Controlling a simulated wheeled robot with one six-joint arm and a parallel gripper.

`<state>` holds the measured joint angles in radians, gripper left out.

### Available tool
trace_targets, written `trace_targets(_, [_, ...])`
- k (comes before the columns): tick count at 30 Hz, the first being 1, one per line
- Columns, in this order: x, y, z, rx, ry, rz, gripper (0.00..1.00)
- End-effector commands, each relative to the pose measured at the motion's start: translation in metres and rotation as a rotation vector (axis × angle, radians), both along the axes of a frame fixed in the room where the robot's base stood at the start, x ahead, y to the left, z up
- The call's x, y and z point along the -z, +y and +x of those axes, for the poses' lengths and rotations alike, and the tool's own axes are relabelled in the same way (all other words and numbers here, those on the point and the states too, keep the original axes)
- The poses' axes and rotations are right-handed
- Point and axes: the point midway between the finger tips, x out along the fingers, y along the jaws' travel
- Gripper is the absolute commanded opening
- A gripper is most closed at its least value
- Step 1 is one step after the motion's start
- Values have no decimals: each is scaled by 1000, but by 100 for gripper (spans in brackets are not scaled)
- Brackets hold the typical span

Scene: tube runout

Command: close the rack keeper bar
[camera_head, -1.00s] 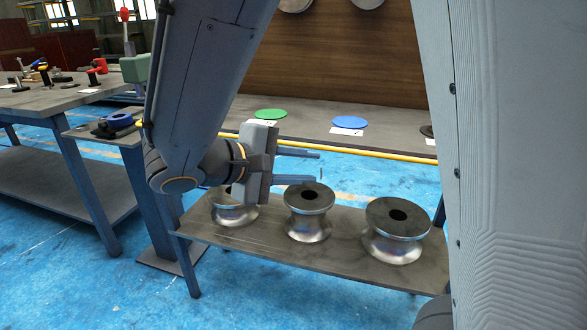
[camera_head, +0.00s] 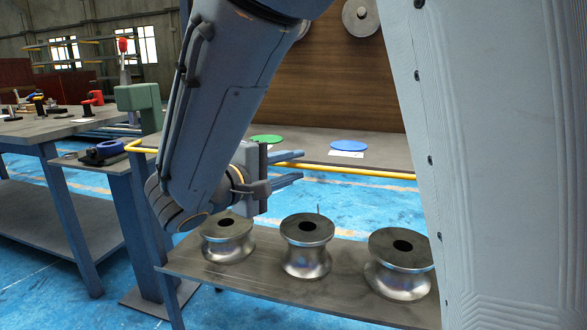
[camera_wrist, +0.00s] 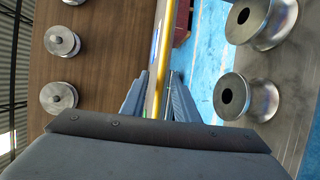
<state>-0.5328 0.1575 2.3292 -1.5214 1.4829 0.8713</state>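A long yellow bar (camera_head: 355,172), which may be the keeper bar, runs along the front edge of the back shelf. It bends at its left end and passes behind my arm. My gripper (camera_head: 302,166) is open and empty, its two blue fingers pointing right, one above the other, level with the bar. In the wrist view the yellow bar (camera_wrist: 160,55) runs lengthwise into the gap between the spread fingers of my gripper (camera_wrist: 156,78). I cannot tell whether it lies between them or beyond them. No finger visibly grips it.
Several grooved metal rollers (camera_head: 307,260) stand on a low grey table (camera_head: 270,284) below my gripper. The back shelf carries a green disc (camera_head: 266,139) and a blue disc (camera_head: 348,145). A side stand (camera_head: 125,168) holds a blue ring device (camera_head: 104,150). Blue floor shows between.

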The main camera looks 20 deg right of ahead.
Motion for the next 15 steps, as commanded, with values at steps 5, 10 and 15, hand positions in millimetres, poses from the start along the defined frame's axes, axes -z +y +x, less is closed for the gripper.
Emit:
trace_targets(5, [1, -6, 3, -1, 0, 1, 28])
trace_targets(10, [1, -6, 3, -1, 0, 1, 28])
trace_targets(15, [1, -5, 3, -1, 0, 1, 4])
